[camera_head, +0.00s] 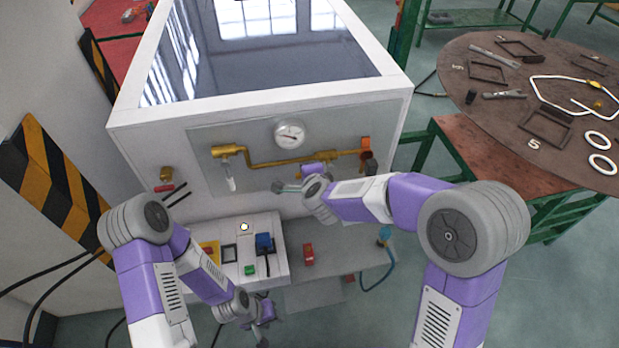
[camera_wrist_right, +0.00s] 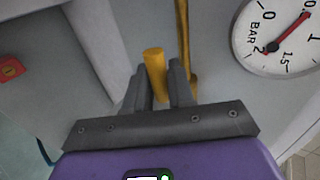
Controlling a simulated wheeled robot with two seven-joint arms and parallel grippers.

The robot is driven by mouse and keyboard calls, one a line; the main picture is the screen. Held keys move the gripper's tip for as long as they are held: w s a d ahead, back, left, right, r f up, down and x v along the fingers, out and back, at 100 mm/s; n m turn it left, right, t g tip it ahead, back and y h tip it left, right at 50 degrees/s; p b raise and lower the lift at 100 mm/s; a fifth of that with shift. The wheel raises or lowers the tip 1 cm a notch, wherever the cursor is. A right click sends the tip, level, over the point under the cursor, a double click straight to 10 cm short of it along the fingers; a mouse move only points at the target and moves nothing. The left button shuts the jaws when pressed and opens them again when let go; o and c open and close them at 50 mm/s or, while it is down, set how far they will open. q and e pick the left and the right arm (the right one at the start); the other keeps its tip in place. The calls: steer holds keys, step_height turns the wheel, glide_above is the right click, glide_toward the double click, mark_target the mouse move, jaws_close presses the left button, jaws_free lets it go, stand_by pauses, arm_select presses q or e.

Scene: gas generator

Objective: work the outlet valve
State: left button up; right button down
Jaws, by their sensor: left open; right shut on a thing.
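A brass pipe (camera_head: 290,160) runs across the front panel of the white cabinet, with a brass valve body (camera_head: 228,150) at its left end and an orange-red fitting (camera_head: 366,144) at its right end. My right gripper (camera_head: 283,187) reaches leftward just below the pipe. In the right wrist view its fingers are shut on a short yellow cylinder (camera_wrist_right: 154,62), beside the pipe (camera_wrist_right: 184,40). Whether this cylinder is the outlet valve's handle, I cannot tell. My left gripper (camera_head: 266,309) is open and low, in front of the console, away from the pipe.
A pressure gauge (camera_head: 290,134) sits above the pipe and shows close by in the right wrist view (camera_wrist_right: 277,38). A button console (camera_head: 240,278) stands below, beside a small red object (camera_head: 308,254). A round table (camera_head: 480,108) with loose parts is at right.

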steer(key=shift+a+r, duration=0.15)
stand_by(0.4)
steer(key=c, duration=1.1)
jaws_free()
steer(key=p+v, duration=0.1)
steer(key=v, duration=0.6)
steer(key=shift+s+p, duration=0.3)
steer(key=shift+p, duration=0.1)
steer(key=shift+r, duration=0.15)
